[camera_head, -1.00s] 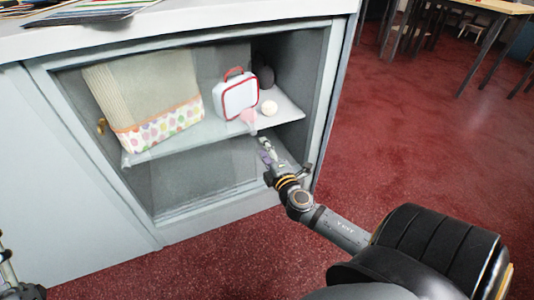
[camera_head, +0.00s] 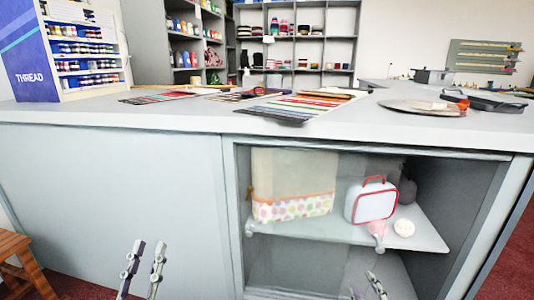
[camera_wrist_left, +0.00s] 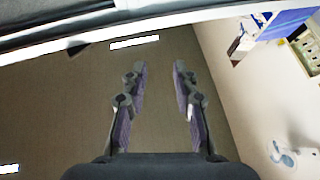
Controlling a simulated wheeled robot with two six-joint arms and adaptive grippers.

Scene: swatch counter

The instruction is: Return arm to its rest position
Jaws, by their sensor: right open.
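My left gripper (camera_head: 143,262) stands in front of the closed part of the cupboard front, its two fingers pointing up with a gap between them. It is open and empty; the left wrist view also shows its parted fingers (camera_wrist_left: 160,75). My right gripper (camera_head: 368,288) shows only by its fingertips at the bottom edge, in front of the lower opening of the cupboard. It is open, and I see nothing between its fingers. The rest of the right arm is out of view.
The counter (camera_head: 180,118) above bears swatches and a thread rack (camera_head: 90,60). A wooden stool (camera_head: 18,262) stands left.

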